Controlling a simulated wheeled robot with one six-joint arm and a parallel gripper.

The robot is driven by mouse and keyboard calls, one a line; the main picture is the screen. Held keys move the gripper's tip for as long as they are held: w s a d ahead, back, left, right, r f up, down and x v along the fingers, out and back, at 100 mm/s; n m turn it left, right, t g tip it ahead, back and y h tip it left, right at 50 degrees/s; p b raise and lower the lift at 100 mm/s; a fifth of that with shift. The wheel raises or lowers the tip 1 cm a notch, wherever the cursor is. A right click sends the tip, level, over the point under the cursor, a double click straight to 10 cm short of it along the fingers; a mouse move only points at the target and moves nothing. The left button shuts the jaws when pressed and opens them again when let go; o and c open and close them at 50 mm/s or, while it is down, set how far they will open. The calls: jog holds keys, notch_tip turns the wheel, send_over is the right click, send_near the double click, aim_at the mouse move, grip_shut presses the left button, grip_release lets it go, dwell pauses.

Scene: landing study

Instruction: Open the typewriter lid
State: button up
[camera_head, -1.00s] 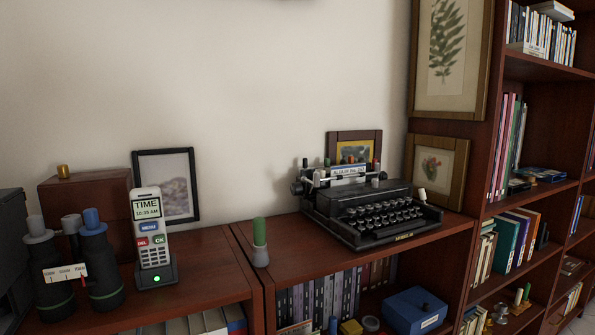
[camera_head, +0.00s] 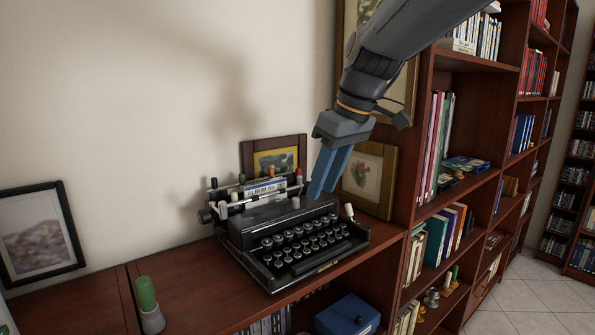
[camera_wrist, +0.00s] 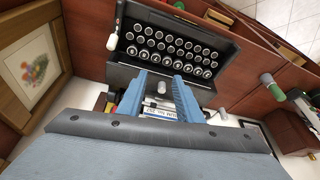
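The black typewriter (camera_head: 300,245) stands on the wooden shelf top, keys facing front; its keys (camera_wrist: 170,45) fill the upper wrist view. Its dark lid (camera_head: 268,215) lies flat behind the keys and looks closed. A small pale knob (camera_head: 295,203) is on the lid. My gripper (camera_head: 318,194) reaches down from the upper right, its blue fingertips just above the lid's right part. In the wrist view, my gripper (camera_wrist: 160,78) is open, with the knob (camera_wrist: 162,88) between and slightly beyond the spread fingers. I cannot tell whether the fingers touch the lid.
A framed picture (camera_head: 272,160) leans behind the typewriter and another (camera_head: 366,178) stands at its right. A tall bookcase (camera_head: 425,160) rises to the right. A green-topped object (camera_head: 148,304) stands at the front left. The shelf left of the typewriter is mostly clear.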

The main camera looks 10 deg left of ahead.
aim_at(295, 197)
notch_tip(295, 197, up, 4)
jog(key=w+a+f+n, duration=0.1)
jog(key=a, duration=0.2)
jog(key=x, duration=0.2)
jog(key=p+x, duration=0.1)
jog(key=x, duration=0.1)
jog(key=p+x, duration=0.1)
jog(key=x, duration=0.1)
jog(key=shift+a+r, duration=0.15)
jog(key=shift+a, duration=0.2)
jog(key=shift+w+a+f+y, duration=0.15)
jog(key=shift+f+y, duration=0.15)
jog(key=shift+f, duration=0.25)
grip_shut()
